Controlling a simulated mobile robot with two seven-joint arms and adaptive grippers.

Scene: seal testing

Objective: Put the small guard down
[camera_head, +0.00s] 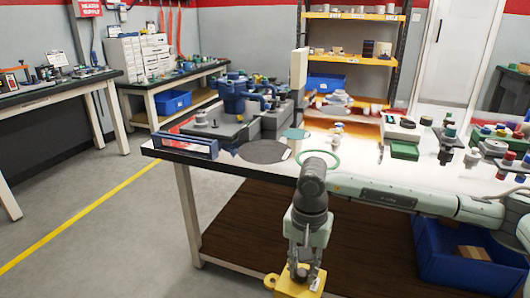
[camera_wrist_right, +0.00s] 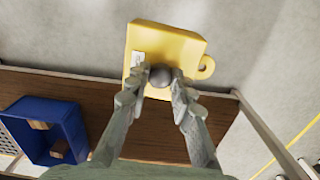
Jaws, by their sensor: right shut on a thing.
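The small guard is a yellow box-shaped piece (camera_head: 283,284) with a round dark knob on top and a ring-shaped tab at one side. It hangs at the bottom of the head view, in front of the workbench's near edge. My right gripper (camera_head: 301,268) points down and is shut on the guard's knob. In the right wrist view the guard (camera_wrist_right: 178,44) shows a white label beside the knob, and the gripper's fingertips (camera_wrist_right: 160,84) close around the knob from both sides. My left gripper is not in view.
The workbench (camera_head: 228,170) carries a blue fixture (camera_head: 240,95), a dark round mat (camera_head: 263,151), a green ring (camera_head: 319,160) and a blue frame (camera_head: 185,145). A blue bin (camera_head: 450,262) stands at lower right. Open floor (camera_head: 110,240) lies to the left.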

